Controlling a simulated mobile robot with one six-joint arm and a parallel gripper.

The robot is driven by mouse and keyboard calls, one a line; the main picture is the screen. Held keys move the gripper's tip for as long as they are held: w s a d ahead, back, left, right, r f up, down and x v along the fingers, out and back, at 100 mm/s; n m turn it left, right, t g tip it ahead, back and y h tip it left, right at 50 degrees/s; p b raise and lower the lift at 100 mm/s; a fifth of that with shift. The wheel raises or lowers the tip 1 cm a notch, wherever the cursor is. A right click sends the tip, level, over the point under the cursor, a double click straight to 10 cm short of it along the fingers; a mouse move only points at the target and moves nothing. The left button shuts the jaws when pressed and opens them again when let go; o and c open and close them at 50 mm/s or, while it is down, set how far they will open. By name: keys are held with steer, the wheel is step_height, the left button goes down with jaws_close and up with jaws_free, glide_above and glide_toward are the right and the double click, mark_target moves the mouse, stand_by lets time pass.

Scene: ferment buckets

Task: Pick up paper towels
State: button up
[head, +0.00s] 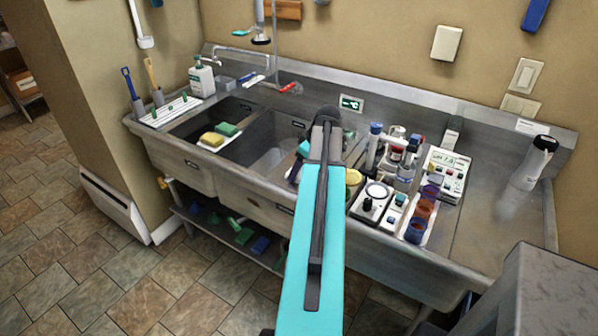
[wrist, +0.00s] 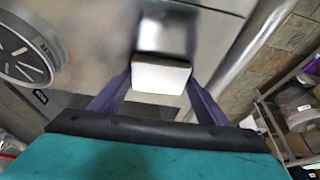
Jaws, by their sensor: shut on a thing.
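In the wrist view my gripper (wrist: 155,85) has its two purple fingers on either side of a white block-shaped thing (wrist: 160,76), and it is shut on it. This looks like the paper towels, but only a plain white end face shows. A blurred grey shape stands right behind it.
The wrist view shows a round dial (wrist: 25,55) and shelving (wrist: 290,95).

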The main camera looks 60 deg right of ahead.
steer(key=shift+r, duration=0.2)
step_height(320, 180, up, 10)
steer(key=b, duration=0.2)
steer(key=shift+f+b, duration=0.2)
steer(key=shift+b, duration=0.2)
stand_by(0.6)
